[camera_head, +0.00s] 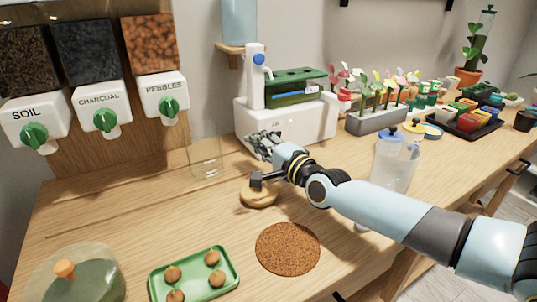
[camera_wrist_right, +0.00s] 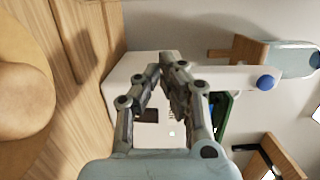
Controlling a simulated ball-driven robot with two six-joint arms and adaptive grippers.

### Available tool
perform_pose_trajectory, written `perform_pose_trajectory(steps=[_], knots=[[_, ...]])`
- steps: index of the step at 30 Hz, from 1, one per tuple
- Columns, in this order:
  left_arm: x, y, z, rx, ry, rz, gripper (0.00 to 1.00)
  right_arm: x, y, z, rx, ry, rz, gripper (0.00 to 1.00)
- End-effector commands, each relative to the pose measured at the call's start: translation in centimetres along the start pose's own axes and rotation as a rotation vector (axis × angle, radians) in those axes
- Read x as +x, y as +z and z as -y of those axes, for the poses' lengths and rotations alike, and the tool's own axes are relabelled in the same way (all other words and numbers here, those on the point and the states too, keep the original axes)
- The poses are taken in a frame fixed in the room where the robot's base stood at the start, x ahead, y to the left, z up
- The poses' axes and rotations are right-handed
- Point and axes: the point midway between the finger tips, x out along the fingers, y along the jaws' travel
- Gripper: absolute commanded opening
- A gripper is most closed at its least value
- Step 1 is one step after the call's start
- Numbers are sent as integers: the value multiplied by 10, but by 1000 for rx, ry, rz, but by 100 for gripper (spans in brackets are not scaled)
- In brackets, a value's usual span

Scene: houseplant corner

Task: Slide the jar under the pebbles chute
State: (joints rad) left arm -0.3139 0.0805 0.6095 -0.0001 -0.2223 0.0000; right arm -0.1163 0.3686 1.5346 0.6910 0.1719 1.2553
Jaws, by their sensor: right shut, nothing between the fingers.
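A clear glass jar (camera_head: 205,160) stands upright on the wooden table, to the right of and below the pebbles dispenser (camera_head: 163,95) with its green knob. The jar looks empty, and I cannot tell how far it is from directly under the chute. My right gripper (camera_head: 258,146) is to the right of the jar, apart from it, in front of the white machine. It is shut and empty; its fingers also show close together in the wrist view (camera_wrist_right: 166,72). I cannot make out the jar in the wrist view. My left gripper is not in view.
The soil (camera_head: 35,118) and charcoal (camera_head: 102,104) dispensers hang at the left. A white machine (camera_head: 290,125) stands behind my gripper. A round tan lid-like piece (camera_head: 258,198), a brown round mat (camera_head: 288,248) and a green tray (camera_head: 194,282) lie in front. Table left of the jar is clear.

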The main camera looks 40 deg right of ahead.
Motion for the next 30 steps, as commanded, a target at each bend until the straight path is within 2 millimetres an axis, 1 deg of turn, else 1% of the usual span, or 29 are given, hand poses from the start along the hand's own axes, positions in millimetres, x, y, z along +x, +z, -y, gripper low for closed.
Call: perform_pose_trajectory(steps=[1, 3, 4, 6, 10, 15, 21, 25, 28, 30], knots=[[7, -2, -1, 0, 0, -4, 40, 12, 0, -2, 2, -3, -1, 0], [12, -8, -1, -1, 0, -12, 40, 25, 0, -2, 0, -3, 0, 0], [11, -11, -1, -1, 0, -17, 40, 29, 3, -2, 3, -1, -1, 0], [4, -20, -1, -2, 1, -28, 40, 29, 16, 0, 5, 1, 0, 0], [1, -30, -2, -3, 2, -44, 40, 33, 31, 1, 2, 1, 0, 0], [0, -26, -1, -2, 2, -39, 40, 34, 39, 0, 0, 1, 1, 0], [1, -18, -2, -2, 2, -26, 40, 34, 39, -1, -1, 1, 1, 0], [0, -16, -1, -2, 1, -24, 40, 34, 40, -1, 0, 1, 1, 0], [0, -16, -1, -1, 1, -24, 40, 37, 52, 0, 5, 0, 0, 0], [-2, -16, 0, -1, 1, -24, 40, 41, 66, 0, 6, 1, 0, 0]])
